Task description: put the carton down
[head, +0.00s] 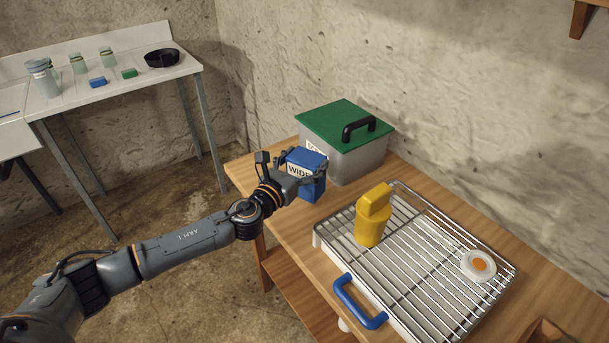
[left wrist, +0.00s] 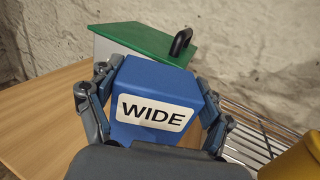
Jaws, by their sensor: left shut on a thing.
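The carton (head: 309,184) is a blue box with a white label reading WIDE. In the left wrist view the carton (left wrist: 153,80) sits between the two fingers. My left gripper (head: 292,168) is shut on it, over the left part of the wooden table (head: 284,228). The carton is in front of the grey box with the green lid. I cannot tell whether its underside touches the table. My right gripper is not in view.
The grey box (head: 358,159) with a green lid and black handle stands behind the carton. Bare tabletop lies left of the rack.

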